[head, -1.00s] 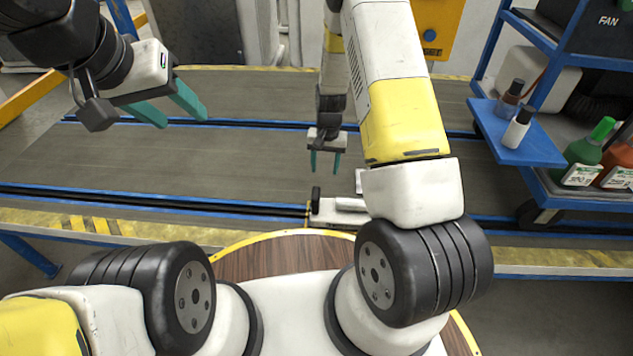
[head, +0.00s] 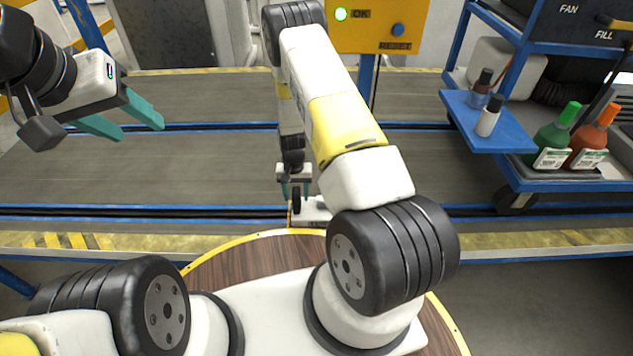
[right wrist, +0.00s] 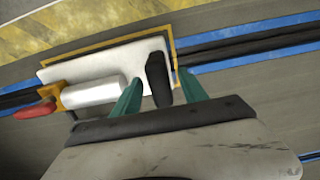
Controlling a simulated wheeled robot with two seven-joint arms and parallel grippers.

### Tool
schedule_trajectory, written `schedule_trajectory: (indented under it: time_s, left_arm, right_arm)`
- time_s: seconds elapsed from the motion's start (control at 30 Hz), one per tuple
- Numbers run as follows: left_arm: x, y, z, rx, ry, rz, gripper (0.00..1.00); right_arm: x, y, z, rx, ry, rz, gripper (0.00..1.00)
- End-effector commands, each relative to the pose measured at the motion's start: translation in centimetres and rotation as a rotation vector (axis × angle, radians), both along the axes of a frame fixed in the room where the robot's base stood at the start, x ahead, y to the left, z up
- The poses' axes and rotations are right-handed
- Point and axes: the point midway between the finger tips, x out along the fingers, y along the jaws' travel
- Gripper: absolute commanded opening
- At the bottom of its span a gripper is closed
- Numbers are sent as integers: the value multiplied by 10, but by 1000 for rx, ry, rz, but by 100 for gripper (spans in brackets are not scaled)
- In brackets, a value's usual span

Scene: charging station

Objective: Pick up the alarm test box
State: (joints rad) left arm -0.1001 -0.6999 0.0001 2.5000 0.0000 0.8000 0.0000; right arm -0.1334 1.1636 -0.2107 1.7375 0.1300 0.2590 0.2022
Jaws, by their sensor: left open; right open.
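The alarm test box (head: 314,209) is a pale, low box on the dark track bed, partly hidden by my right arm in the head view. In the right wrist view the alarm test box (right wrist: 135,57) shows a white top, a black upright handle (right wrist: 158,78), a silver cylinder (right wrist: 93,93) and a red end piece at the left. My right gripper (head: 295,189) is open just above the box. Its fingers (right wrist: 160,82) stand on either side of the handle in the picture; I cannot tell whether they touch it. My left gripper (head: 142,128) is open and empty, raised at the left.
A yellow panel (head: 375,22) with a lit green OK lamp and a blue RESET button stands at the back. A blue cart (head: 510,130) with bottles stands at the right. A yellow frame (right wrist: 172,40) edges the box's place. The track left of the box is clear.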

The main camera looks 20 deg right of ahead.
Motion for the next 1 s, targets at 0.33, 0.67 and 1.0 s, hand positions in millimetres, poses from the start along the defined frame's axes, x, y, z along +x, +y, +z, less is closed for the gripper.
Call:
schedule_trajectory:
  time_s: [0.33, 0.67, 1.0]
  left_arm:
    - [0, 0, 0, 0, 0, 0, 51]
    - [0, 0, 0, 0, 0, 0, 51]
    - [0, 0, 0, 0, 0, 0, 51]
  right_arm:
    - [0, 0, 1, 0, 0, 0, 12]
    - [0, 0, 1, 0, 0, 0, 0]
    - [0, 0, 1, 1, 0, 0, 0]
